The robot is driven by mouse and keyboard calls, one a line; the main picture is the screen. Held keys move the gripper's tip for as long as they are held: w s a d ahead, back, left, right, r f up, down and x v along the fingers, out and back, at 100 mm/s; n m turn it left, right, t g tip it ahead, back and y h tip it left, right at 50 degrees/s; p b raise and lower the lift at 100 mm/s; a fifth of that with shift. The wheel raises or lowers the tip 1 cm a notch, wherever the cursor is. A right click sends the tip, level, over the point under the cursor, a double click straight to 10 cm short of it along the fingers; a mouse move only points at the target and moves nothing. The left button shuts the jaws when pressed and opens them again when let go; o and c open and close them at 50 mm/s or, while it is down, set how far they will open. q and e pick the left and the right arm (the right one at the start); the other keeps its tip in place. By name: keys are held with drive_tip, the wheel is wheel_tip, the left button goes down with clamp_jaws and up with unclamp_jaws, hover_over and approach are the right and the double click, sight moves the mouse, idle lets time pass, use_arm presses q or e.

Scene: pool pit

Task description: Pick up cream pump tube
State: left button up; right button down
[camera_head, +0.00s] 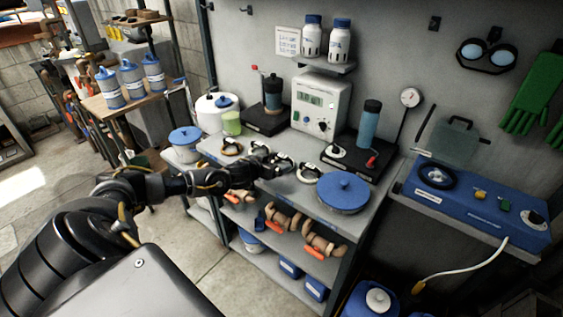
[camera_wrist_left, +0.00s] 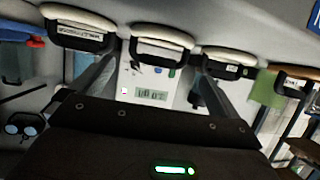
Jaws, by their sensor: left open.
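Several curved pump tubes with dark holders lie in a row on the bench top. Three are cream: one on the left (camera_head: 258,147), a middle one (camera_head: 284,159) partly behind my gripper, and one on the right (camera_head: 310,175). A brown one (camera_head: 231,148) ends the row at the left. In the left wrist view the middle cream tube (camera_wrist_left: 162,35) lies ahead between my finger lines, with cream tubes to its left (camera_wrist_left: 78,20) and right (camera_wrist_left: 231,56). My left gripper (camera_head: 275,165) is open and empty, close to the middle tube. My right gripper is out of view.
A blue-lidded round tub (camera_head: 343,193) stands right of the row. A white control box (camera_head: 319,105) and a stand with a blue cylinder (camera_head: 369,125) are behind it. A green jar (camera_head: 232,123) is at the left. Orange-handled valves (camera_head: 283,221) sit on the shelf below.

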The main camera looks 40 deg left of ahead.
sight(281, 158)
use_arm(q)
drive_tip(key=shift+w, duration=0.25)
drive_tip(key=shift+p+x, duration=0.8)
drive_tip(key=shift+x, duration=1.55)
drive_tip(key=c, duration=0.8)
drive_tip(key=shift+c, duration=0.2)
drive_tip(key=shift+r, duration=0.1)
